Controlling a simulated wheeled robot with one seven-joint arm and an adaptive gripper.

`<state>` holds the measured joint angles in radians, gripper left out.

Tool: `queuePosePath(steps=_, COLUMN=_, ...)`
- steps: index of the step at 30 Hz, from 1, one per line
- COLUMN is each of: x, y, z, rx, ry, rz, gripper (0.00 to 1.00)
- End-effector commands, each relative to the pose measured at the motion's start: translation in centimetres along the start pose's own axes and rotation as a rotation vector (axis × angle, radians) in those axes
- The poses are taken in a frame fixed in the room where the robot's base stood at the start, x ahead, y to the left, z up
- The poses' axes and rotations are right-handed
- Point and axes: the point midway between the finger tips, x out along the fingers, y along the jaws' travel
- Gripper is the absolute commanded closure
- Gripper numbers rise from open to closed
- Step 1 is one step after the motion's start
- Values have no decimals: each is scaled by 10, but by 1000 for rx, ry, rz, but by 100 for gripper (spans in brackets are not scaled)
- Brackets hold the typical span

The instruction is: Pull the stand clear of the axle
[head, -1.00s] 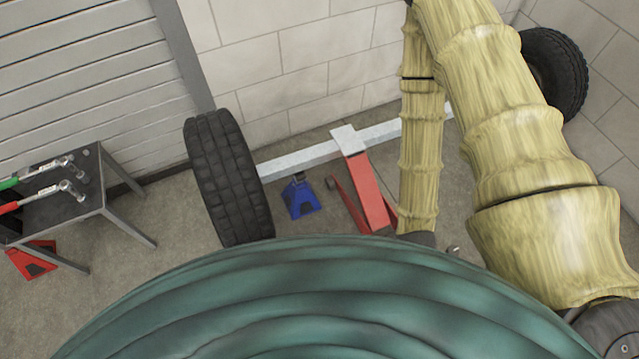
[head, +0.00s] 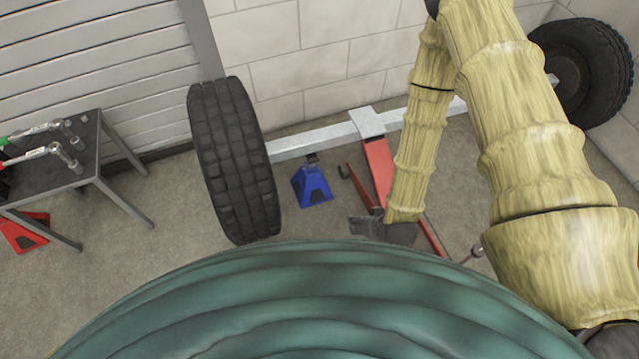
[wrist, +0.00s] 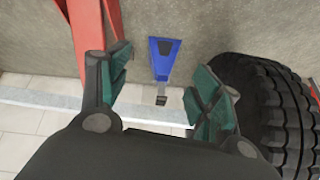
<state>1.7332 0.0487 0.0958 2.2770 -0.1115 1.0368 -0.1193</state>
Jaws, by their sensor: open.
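A blue jack stand (head: 312,186) stands on the floor beside the left tyre, at the light grey axle beam (head: 305,143). Its dark top is close to the beam's near edge; I cannot tell whether they touch. In the wrist view the blue stand (wrist: 163,62) shows between the fingers, beyond their tips, with its dark head near the axle (wrist: 165,112). My gripper (wrist: 160,78) is open and empty, with green pads on both fingers. In the head view my gripper (head: 362,226) is partly hidden by my arm, to the right of and nearer than the stand.
A red floor jack (head: 378,170) stands under the axle just right of the stand. The left tyre (head: 235,160) and right tyre (head: 590,75) flank it. A metal table (head: 85,160) with tools and a red stand (head: 25,235) are at left. Floor between tyre and table is clear.

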Motion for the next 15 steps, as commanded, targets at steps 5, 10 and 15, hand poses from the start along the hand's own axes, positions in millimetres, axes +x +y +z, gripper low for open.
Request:
queuePosePath(steps=5, x=66, y=-10, z=-21, rx=-41, ry=152, rz=-31, gripper=36)
queuePosePath(steps=10, x=111, y=-21, z=-46, rx=-75, ry=297, rz=-54, gripper=36)
queuePosePath(steps=15, x=150, y=-32, z=-72, rx=-104, ry=444, rz=-71, gripper=36)
